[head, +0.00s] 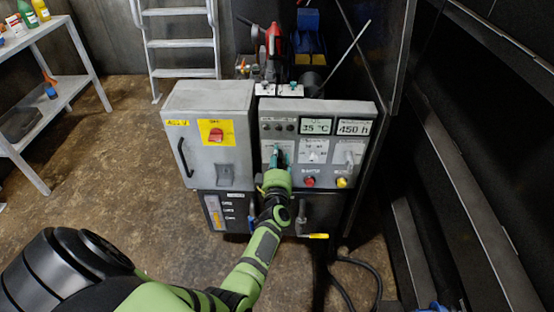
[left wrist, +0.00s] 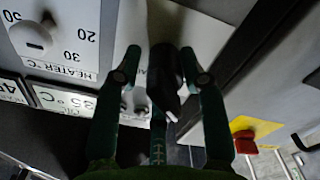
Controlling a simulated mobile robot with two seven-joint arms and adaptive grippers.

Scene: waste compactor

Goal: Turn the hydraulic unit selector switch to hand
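The grey control panel (head: 268,113) stands at the centre of the head view. My left gripper (head: 280,158) is at its left part, in front of a label plate, and hides the switch there in the head view. The fingers are apart, one on each side of the knob, with visible gaps. The switch's position lettering is not readable.
The white heater dial (left wrist: 35,38) is beside the knob. A red button (head: 309,181) and yellow button (head: 342,183) sit low on the panel. A grey cabinet with a red switch (head: 216,135) adjoins at left. Shelves (head: 60,80) stand far left; dark walls close the right.

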